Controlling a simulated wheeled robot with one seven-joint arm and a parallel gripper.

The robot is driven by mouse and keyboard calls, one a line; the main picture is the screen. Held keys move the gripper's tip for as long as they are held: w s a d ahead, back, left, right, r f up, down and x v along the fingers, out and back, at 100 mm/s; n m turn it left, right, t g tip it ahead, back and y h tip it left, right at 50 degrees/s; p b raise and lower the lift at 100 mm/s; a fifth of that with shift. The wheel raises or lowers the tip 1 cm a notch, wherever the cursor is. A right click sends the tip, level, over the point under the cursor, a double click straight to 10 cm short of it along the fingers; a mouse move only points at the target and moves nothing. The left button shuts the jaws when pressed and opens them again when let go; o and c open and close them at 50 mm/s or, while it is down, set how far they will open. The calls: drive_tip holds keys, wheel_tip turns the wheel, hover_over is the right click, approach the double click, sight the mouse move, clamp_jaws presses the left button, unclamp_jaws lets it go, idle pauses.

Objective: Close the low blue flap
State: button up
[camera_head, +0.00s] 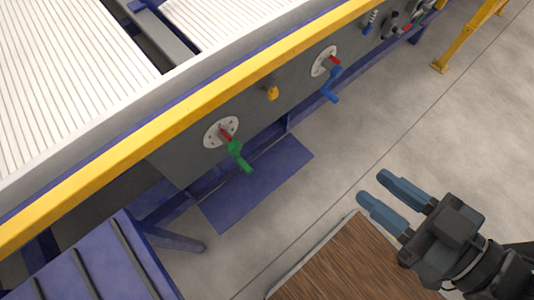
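The low blue flap (258,184) is a flat blue panel low down beneath the machine's grey side panel. It sticks out toward the floor below the green-handled lever and looks roughly level, so it appears open. My gripper (370,186) is at the right, with two blue-grey fingers spread apart and nothing between them. It points left toward the flap and is clear of it. The gripper is above the floor and the edge of a wooden-topped surface.
A green handle (238,155) and a blue handle (330,85) stick out from the grey panel. A yellow rail (195,92) runs above them. A blue slatted platform (95,265) is at lower left, a wooden top (350,262) at bottom. Open floor lies right.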

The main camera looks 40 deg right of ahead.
wheel_tip(320, 180, down, 22)
drive_tip(key=w+n+t+b, duration=0.15)
drive_tip(key=n+b, duration=0.25)
drive_tip(key=b, duration=0.5)
drive_tip(key=n+t+b, duration=0.4)
drive_tip(key=n+b, duration=1)
drive_tip(key=b, duration=1.2)
approach(265, 188)
drive_tip(key=w+d+f, duration=0.1)
drive_tip(key=w+f, duration=0.3)
drive_tip(key=shift+g, duration=0.25)
drive_tip(key=shift+w+r, duration=0.2)
drive_tip(key=shift+w, duration=1.6)
drive_tip(key=shift+w+r, duration=0.25)
drive_tip(key=shift+w, duration=1.6)
drive_tip(key=shift+c, duration=0.4)
clamp_jaws()
